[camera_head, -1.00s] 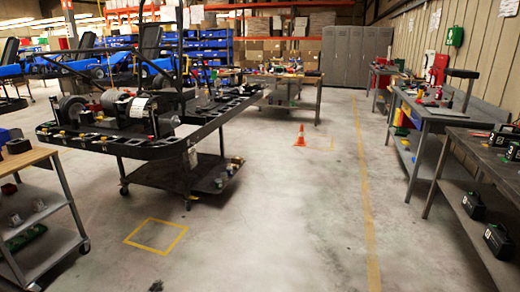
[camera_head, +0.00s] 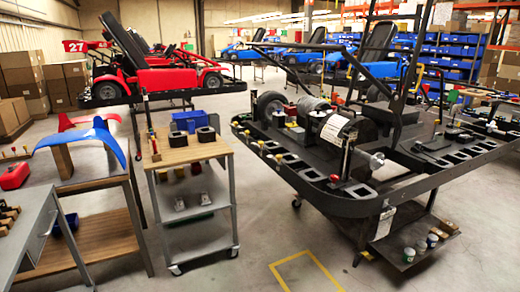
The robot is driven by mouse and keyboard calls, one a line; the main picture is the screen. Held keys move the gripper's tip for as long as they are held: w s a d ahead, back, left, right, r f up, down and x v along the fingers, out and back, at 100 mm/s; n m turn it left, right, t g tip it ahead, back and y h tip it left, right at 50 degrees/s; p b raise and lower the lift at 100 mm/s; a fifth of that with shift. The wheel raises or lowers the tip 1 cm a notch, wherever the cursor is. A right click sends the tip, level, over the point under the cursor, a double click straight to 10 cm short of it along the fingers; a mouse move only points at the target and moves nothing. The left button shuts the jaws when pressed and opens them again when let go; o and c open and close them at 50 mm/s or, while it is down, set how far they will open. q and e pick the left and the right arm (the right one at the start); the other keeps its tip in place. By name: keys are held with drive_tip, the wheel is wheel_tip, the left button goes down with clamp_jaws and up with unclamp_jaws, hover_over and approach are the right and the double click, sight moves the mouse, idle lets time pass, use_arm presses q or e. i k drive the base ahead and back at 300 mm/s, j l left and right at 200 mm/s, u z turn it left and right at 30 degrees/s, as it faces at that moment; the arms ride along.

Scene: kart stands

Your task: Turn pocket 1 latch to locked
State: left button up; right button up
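The nearest kart stand (camera_head: 372,205) is a black frame on the right side of the view, with dark pockets along its rim. A motor and a silver cylinder (camera_head: 336,129) sit on it. Several small yellow and red pieces (camera_head: 268,146) line its left edge; they may be latches, but they are too small to read. I cannot tell which pocket is pocket 1 or how its latch stands. Neither of my grippers is in view.
A wheeled cart (camera_head: 190,157) with a wooden top holds a blue bin (camera_head: 187,121) and black blocks. A bench (camera_head: 95,180) with a blue arched panel stands left. A red kart (camera_head: 150,75) is behind. A yellow floor square (camera_head: 306,273) marks open floor.

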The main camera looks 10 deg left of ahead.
sight(277, 158)
drive_tip(key=i+u, duration=0.35)
drive_tip(key=i, duration=1.15)
